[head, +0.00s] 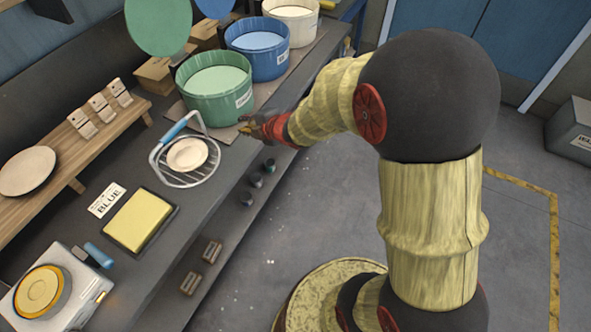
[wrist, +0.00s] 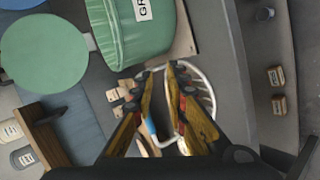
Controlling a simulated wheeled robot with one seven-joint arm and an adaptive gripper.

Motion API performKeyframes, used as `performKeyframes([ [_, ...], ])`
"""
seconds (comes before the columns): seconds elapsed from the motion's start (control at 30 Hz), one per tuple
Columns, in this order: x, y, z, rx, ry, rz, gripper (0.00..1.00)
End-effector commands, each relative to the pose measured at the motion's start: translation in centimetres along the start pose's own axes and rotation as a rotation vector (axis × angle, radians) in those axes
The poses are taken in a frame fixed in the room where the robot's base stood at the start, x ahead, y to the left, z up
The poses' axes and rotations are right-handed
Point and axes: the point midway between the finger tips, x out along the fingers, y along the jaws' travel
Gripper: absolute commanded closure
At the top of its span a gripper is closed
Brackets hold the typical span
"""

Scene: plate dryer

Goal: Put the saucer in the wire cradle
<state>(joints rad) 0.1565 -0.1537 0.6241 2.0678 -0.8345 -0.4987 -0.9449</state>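A small cream saucer (head: 187,154) lies inside the wire cradle (head: 180,126), a pale wire basket with a blue grip, on the dark bench. A larger cream plate (head: 27,171) lies at the left end of a wooden shelf. My gripper (head: 262,128) is above the bench's front edge, to the right of the cradle and apart from it. In the wrist view my gripper (wrist: 160,75) has its fingers spread with nothing between them. The cradle's wire (wrist: 212,88) shows behind the fingers there, and the fingers hide much of it.
A green tub (head: 214,100), a blue tub (head: 257,60) and a white tub (head: 291,22) stand behind the cradle.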

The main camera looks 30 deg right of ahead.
Motion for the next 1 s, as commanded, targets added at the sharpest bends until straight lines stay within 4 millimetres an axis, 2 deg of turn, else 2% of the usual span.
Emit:
performKeyframes([
  [0.03, -2.5, 2.2, 0.9, 0.096, -0.081, 0.002, 0.85],
  [0.07, -4.1, 3.0, 1.6, 0.167, -0.130, -0.003, 0.85],
  [0.17, -9.6, 4.4, 2.8, 0.426, -0.274, -0.012, 0.85],
  [0.2, -12.0, 4.5, 2.9, 0.535, -0.322, -0.014, 0.85],
  [0.27, -15.6, 4.2, 2.6, 0.705, -0.384, -0.020, 0.85],
  [0.3, -18.0, 3.7, 2.1, 0.820, -0.419, -0.027, 0.85],
  [0.37, -21.5, 2.6, 1.0, 0.990, -0.462, -0.042, 0.85],
  [0.4, -23.6, 1.6, 0.0, 1.098, -0.483, -0.056, 0.85],
  [0.5, -28.1, -0.9, -2.9, 1.332, -0.521, -0.105, 0.85],
  [0.6, -31.2, -3.1, -5.4, 1.498, -0.542, -0.157, 0.85],
  [0.7, -33.0, -4.5, -7.1, 1.594, -0.555, -0.197, 0.85],
  [0.8, -33.8, -5.2, -7.9, 1.634, -0.563, -0.219, 0.85],
  [1.0, -33.9, -5.2, -8.0, 1.639, -0.565, -0.222, 0.85],
])
